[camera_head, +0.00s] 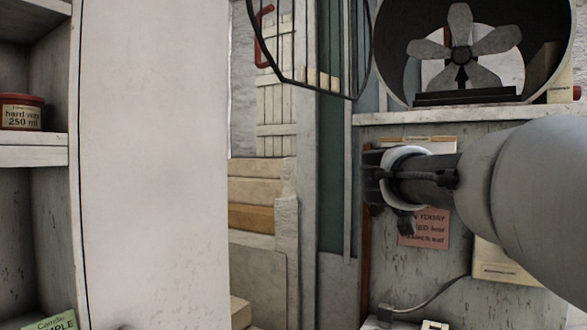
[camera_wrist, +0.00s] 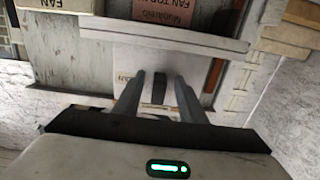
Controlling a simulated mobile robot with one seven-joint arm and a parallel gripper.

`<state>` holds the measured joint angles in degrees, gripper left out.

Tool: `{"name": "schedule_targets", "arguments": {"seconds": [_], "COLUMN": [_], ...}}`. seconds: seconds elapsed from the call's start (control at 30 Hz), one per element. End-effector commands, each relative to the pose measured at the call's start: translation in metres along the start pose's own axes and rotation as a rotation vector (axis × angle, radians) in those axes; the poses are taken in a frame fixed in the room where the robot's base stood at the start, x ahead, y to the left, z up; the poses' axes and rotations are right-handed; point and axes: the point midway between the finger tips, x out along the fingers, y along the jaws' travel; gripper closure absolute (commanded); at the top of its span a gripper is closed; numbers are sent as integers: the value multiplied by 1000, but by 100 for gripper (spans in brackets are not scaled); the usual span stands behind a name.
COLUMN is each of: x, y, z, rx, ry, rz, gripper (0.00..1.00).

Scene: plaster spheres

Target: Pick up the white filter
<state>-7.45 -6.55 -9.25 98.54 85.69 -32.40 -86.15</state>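I cannot clearly make out the white filter in either view. A pale panel (camera_wrist: 145,60) with small lettering lies beyond my fingers in the wrist view; I cannot tell if it is the filter. My gripper (camera_head: 374,180) is in front of the grey cabinet, below the white shelf and left of the pink note. In the wrist view my gripper (camera_wrist: 158,78) has its two grey fingers apart, with no object clearly held. A dark strip shows between them. My arm hides part of the cabinet in the head view.
A fan (camera_head: 460,46) in a round dark housing stands on the white shelf (camera_head: 450,115). A pink note (camera_head: 424,229) is on the cabinet (camera_head: 440,275). A wide white panel (camera_head: 155,160) and a shelf unit with a red-lidded tin (camera_head: 21,112) stand at left.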

Motion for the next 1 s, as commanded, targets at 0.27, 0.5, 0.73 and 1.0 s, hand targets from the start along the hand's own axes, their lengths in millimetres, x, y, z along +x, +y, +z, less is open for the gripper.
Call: {"name": "schedule_targets", "arguments": {"seconds": [0.27, 0.5, 0.73, 1.0], "x": [2, 1, 1, 1], "y": [0, 0, 0, 0], "z": [0, 0, -3, -50], "rx": [0, 0, 1, 2], "ry": [0, 0, 1, 3], "rz": [0, -1, 0, 0], "gripper": [69, 100, 100, 100]}}
